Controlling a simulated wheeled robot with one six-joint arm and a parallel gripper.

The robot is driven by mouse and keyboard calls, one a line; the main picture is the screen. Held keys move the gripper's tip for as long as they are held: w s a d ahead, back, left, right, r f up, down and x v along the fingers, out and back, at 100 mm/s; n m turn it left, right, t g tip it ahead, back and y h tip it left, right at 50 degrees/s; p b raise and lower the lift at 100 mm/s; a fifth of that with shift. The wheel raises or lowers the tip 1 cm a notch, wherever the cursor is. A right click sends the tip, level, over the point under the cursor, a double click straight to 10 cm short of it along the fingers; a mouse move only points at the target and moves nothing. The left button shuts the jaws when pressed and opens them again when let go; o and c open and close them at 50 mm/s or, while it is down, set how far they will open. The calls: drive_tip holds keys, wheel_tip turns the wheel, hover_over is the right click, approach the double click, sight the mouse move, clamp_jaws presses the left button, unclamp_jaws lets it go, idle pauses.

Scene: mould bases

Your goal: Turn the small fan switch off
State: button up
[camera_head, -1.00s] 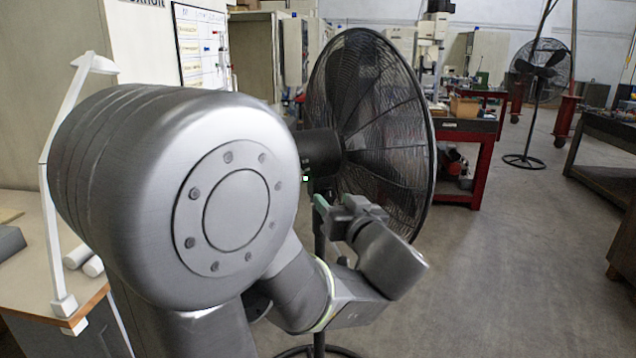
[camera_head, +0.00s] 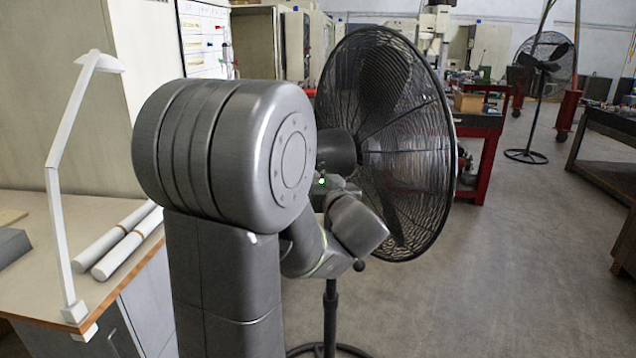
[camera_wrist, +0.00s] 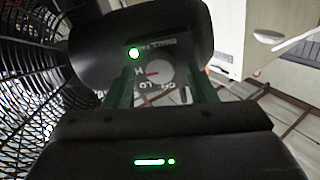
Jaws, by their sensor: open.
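A large black pedestal fan (camera_head: 405,140) stands right in front of me, its motor housing (camera_head: 338,148) behind the round cage. In the wrist view, the dark housing (camera_wrist: 140,38) fills the top. Below it is a round grey switch dial (camera_wrist: 160,78) with a red pointer mark and partly hidden lettering. In the head view, my gripper (camera_head: 335,185) is just below the housing, partly hidden.
A workbench (camera_head: 30,285) with two white rolls (camera_head: 125,240) and a white lamp (camera_head: 62,190) is at the left. A red-framed bench (camera_head: 482,140) stands behind the fan. A second fan (camera_head: 545,65) is far back right.

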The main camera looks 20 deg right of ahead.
drive_tip(key=c, duration=1)
drive_tip(key=shift+f+b, duration=0.1)
drive_tip(key=shift+b, duration=0.25)
drive_tip(key=n+b, duration=0.7)
drive_tip(key=n, duration=0.2)
drive_tip(key=n+y+b, duration=0.1)
drive_tip(key=n+b, duration=0.7)
drive_tip(key=n, duration=0.1)
drive_tip(key=shift+d+f+t+b, duration=0.1)
drive_tip(key=shift+t+b, duration=0.2)
drive_tip(key=shift+t, duration=0.1)
drive_tip(key=shift+n, duration=0.5)
drive_tip(key=o, duration=1)
